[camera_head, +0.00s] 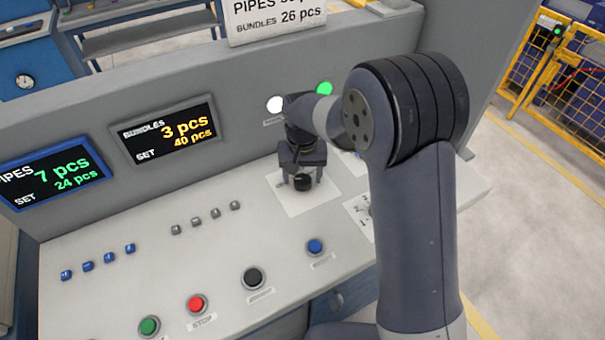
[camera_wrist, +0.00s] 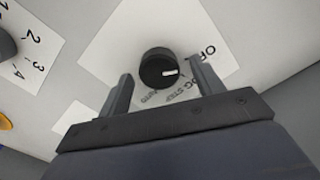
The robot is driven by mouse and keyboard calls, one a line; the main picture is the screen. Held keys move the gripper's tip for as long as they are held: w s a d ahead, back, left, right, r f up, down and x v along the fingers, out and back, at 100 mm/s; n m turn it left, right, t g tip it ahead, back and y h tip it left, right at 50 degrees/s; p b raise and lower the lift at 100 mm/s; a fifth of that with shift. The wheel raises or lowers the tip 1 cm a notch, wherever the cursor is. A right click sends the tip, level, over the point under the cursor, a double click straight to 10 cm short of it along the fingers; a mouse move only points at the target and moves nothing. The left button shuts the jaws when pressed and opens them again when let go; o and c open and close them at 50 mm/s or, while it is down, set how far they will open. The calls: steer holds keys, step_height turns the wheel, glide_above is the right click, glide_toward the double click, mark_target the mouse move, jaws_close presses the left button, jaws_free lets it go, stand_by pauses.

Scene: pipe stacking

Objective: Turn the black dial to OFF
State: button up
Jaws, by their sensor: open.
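The black dial (camera_wrist: 158,68) sits on a white label plate (camera_wrist: 110,45) on the control panel. In the wrist view its white pointer mark faces right, between the printed words; lettering that starts with "OF" shows at the upper right of the dial. My gripper (camera_wrist: 160,72) is open, with one finger on each side of the dial and a visible gap to each. In the head view the dial (camera_head: 303,183) shows just below my gripper (camera_head: 302,172), and my arm hides part of the panel to its right.
Another dial plate with numbers (camera_wrist: 30,45) lies beside it. Black (camera_head: 254,278), red (camera_head: 195,304), green (camera_head: 149,326) and blue (camera_head: 315,246) buttons stand on the panel's front. Small switches (camera_head: 205,219) and two displays (camera_head: 165,133) are to the left.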

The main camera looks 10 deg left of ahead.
mark_target(303, 179)
step_height(303, 179, up, 11)
steer(key=b, duration=0.1)
stand_by(0.6)
steer(key=shift+f, duration=0.15)
step_height(303, 179, down, 11)
steer(key=shift+r+p, duration=0.1)
steer(key=shift+p, duration=0.45)
steer(key=shift+m, duration=0.3)
